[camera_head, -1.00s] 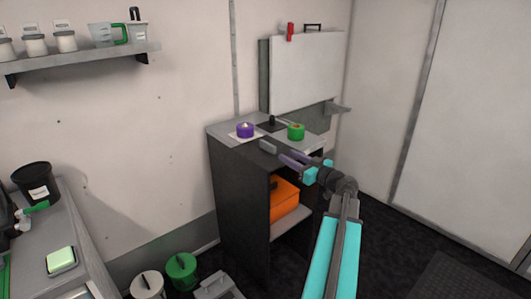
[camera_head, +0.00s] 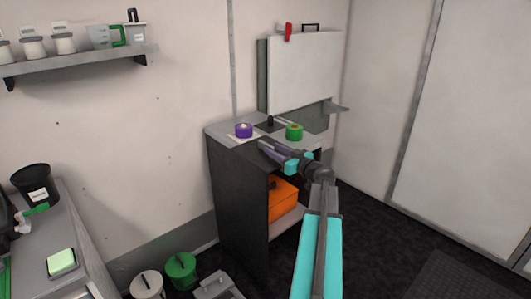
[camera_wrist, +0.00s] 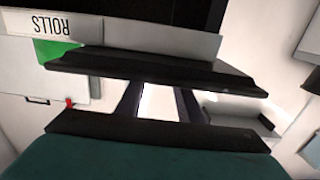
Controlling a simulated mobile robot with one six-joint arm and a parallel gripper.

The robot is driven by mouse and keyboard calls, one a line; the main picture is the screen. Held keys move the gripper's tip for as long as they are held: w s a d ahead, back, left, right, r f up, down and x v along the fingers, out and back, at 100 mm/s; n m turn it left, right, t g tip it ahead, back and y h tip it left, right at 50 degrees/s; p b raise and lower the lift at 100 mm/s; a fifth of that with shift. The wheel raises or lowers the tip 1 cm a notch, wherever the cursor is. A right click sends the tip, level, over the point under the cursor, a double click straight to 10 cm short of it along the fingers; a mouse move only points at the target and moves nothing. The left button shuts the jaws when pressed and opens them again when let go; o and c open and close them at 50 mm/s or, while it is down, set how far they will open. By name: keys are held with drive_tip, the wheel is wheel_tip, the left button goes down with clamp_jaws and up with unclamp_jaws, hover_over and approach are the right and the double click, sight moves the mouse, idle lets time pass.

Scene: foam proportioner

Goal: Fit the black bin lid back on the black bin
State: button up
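The black bin (camera_head: 38,184) with a white label stands on the left counter; its top looks dark and open. My gripper (camera_head: 267,147) is at the front edge of the cabinet top, in front of that piece. In the wrist view its two dark fingers (camera_wrist: 158,98) stand apart with a bright gap between them, and I see nothing held.
The cabinet top (camera_head: 225,131) carries a purple roll (camera_head: 243,130) and a green roll (camera_head: 294,132). An orange case (camera_head: 281,198) sits on the cabinet's shelf. White (camera_head: 147,285) and green (camera_head: 181,271) bins stand on the floor. A wall shelf (camera_head: 78,57) holds several containers.

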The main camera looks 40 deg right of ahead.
sight(259, 141)
drive_tip(key=shift+w, duration=0.3)
drive_tip(key=shift+w, duration=0.1)
drive_tip(key=shift+w+d+p, duration=0.2)
drive_tip(key=shift+w+p, duration=0.15)
drive_tip(key=shift+w, duration=0.6)
drive_tip(key=shift+w+d+p, duration=0.15)
drive_tip(key=shift+w+p, duration=0.2)
drive_tip(key=shift+w, duration=1.2)
clamp_jaws()
